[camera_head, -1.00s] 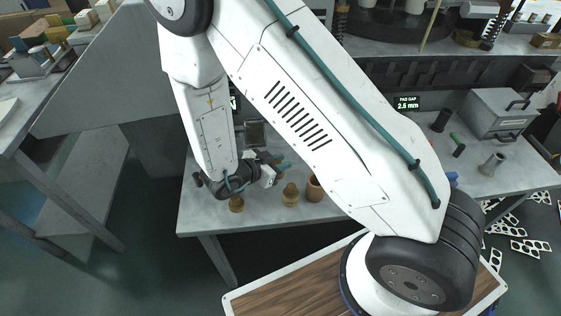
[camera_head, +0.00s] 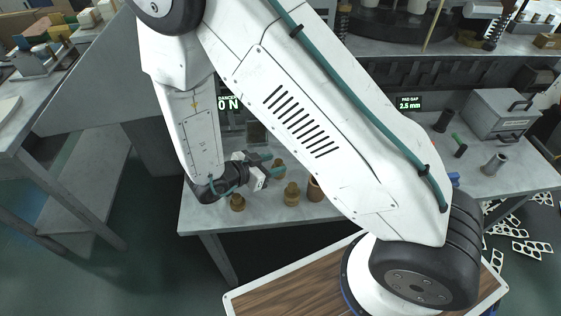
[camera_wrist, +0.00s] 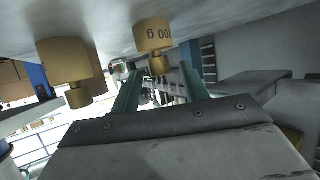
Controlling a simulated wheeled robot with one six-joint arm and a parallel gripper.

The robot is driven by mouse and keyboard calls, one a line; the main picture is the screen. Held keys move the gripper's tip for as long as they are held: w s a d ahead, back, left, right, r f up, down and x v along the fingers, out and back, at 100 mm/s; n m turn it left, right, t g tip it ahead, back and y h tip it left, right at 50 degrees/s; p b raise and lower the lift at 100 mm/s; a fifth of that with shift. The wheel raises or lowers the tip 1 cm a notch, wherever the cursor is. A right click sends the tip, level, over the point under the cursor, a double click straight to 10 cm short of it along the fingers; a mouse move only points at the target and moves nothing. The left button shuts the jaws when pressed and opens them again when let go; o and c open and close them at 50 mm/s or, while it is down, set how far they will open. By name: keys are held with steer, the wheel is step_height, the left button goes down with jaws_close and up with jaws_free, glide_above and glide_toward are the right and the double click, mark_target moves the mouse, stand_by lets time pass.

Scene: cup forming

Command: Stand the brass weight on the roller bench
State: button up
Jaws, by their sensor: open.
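Three brass weights stand on the grey bench (camera_head: 335,208) in the head view. One weight (camera_head: 278,167) is just beyond my gripper (camera_head: 270,167), a second (camera_head: 291,195) is nearer, and a third (camera_head: 237,202) is near the front left. I cannot tell which is the task's weight. My gripper is open, its teal fingers low and pointing right. The wrist view is upside down. There, a lettered brass weight (camera_wrist: 153,36) shows with its knob between the fingertips (camera_wrist: 160,72); contact cannot be told. Another brass weight (camera_wrist: 65,60) is at the left.
A brown cup-like cylinder (camera_head: 315,189) stands right of the weights, partly hidden by my arm. Perforated sheet scraps lie on the floor.

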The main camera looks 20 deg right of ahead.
steer(key=v, duration=0.7)
steer(key=shift+a+r, duration=0.1)
steer(key=shift+a, duration=0.25)
steer(key=shift+w, duration=0.15)
steer(key=w+a+r+n+t+y, duration=0.2)
steer(key=w+r+t+y, duration=0.1)
steer(key=w+r+y, duration=0.35)
steer(key=w+a+r+n+t+y, duration=0.2)
steer(key=w+a+r+n+y, duration=0.1)
steer(key=w+r+y, duration=0.4)
steer(key=s+r+n+y, duration=0.3)
steer(key=s+r+n, duration=0.3)
steer(key=r, duration=0.5)
steer(key=s+d+r+n+g+h, duration=0.1)
steer(key=s+d+n+g+h, duration=0.1)
steer(key=s+d, duration=0.7)
steer(key=s+d+r+n+g+h, duration=0.1)
steer(key=s+d+g, duration=0.4)
steer(key=s, duration=1.3)
steer(key=d+r+h, duration=0.1)
steer(key=d, duration=0.3)
steer(key=shift+d+r+n, duration=0.25)
steer(key=shift+d+n, duration=0.1)
steer(key=shift+n, duration=0.05)
